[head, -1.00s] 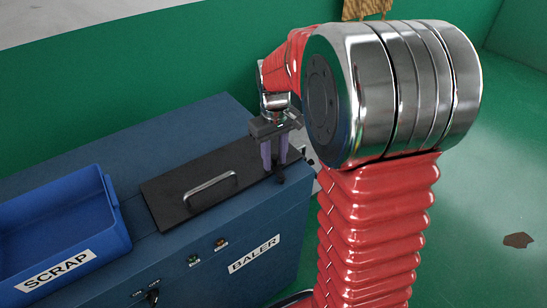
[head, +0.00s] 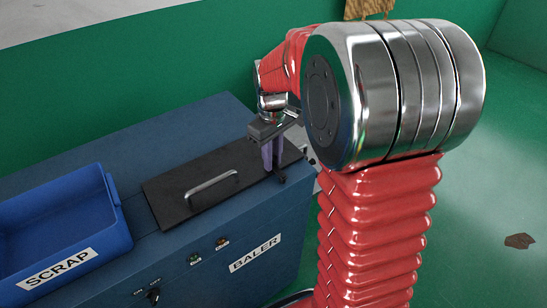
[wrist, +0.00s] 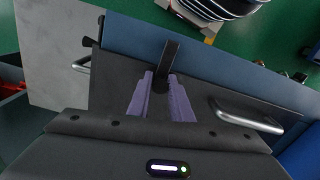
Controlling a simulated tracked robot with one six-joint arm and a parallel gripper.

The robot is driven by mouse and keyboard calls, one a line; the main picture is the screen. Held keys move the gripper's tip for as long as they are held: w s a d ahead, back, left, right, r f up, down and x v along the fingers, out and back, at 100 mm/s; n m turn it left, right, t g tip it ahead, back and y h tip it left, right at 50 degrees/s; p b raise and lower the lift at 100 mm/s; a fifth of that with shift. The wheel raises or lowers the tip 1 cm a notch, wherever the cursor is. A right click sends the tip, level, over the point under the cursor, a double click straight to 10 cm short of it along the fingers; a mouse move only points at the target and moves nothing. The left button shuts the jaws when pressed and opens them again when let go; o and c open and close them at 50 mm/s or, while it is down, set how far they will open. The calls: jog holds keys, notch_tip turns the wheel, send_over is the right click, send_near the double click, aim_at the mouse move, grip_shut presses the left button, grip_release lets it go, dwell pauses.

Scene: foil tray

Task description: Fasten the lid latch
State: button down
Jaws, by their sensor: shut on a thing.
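The black lid (head: 165,203) lies flat on top of the blue baler, with a metal bar handle (head: 212,189); the lid (wrist: 205,105) also shows in the wrist view. The lid latch (wrist: 169,62) is a dark lever at the lid's edge. In the head view the latch (head: 280,178) is small, at the lid's right end. My gripper (head: 273,165) points down there, its purple fingers close together. In the wrist view my gripper (wrist: 160,80) is shut on the latch, one finger on each side. The fingers partly hide the latch.
A blue SCRAP bin (head: 60,225) stands at the left on the baler (head: 225,245). Knobs and lit buttons (head: 195,258) are on the baler's front. The green floor at the right is mostly clear.

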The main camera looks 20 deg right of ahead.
dwell(0.3)
jog(key=c, duration=1.7)
grip_release()
jog(key=shift+r, duration=0.15)
notch_tip(320, 180, up, 14)
jog(key=shift+f, duration=0.25)
